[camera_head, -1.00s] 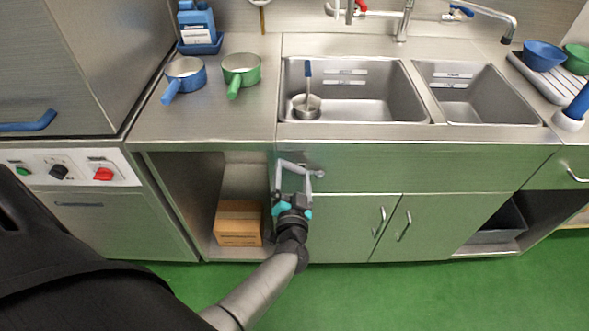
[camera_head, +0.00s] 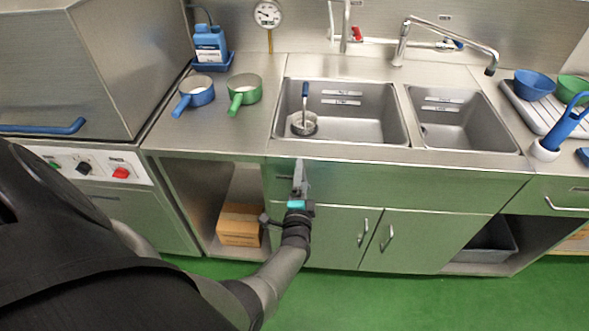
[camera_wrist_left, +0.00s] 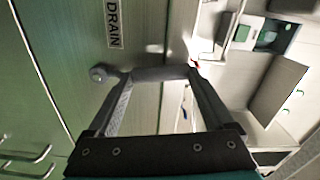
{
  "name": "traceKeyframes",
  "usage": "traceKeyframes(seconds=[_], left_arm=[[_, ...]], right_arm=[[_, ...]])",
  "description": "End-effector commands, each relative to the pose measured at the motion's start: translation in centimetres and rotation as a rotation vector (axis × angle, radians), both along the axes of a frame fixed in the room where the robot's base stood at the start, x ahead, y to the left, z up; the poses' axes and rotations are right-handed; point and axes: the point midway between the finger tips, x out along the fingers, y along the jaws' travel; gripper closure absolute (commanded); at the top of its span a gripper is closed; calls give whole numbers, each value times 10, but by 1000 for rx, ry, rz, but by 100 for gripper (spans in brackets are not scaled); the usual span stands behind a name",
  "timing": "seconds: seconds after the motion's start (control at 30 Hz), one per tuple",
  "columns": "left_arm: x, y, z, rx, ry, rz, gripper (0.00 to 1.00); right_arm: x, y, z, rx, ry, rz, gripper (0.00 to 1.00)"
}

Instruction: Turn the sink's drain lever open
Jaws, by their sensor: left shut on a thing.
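The drain lever (camera_wrist_left: 160,73) is a short grey bar with a round knob (camera_wrist_left: 97,73) at its left end in the left wrist view, beside a DRAIN label (camera_wrist_left: 114,25). My left gripper (camera_wrist_left: 158,80) is shut on the lever, its two fingers at the bar. In the head view my left gripper (camera_head: 299,172) is at the cabinet front just below the counter edge, seen nearly edge-on. It mostly hides the lever there. The sink (camera_head: 365,128) is above it, with two basins. My right gripper is not in view.
A ladle-like strainer (camera_head: 303,122) with a blue handle stands in the left basin. Blue (camera_head: 196,93) and green (camera_head: 244,90) pans sit left of the sink. Below are closed cabinet doors (camera_head: 415,240) and an open bay with a cardboard box (camera_head: 239,225). The green floor is clear.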

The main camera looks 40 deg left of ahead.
Motion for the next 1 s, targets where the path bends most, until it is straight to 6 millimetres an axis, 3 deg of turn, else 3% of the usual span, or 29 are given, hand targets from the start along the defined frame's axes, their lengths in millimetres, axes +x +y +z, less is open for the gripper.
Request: traceKeyframes(seconds=[0.33,0.9,0.93,1.0], left_arm=[[7,-11,0,130,79,0,100],[8,-13,0,158,98,-1,100],[8,-13,0,159,98,-1,12],[8,-13,0,158,98,-1,4]], right_arm=[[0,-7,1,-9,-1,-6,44],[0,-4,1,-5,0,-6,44],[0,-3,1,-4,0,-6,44],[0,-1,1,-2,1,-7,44]])
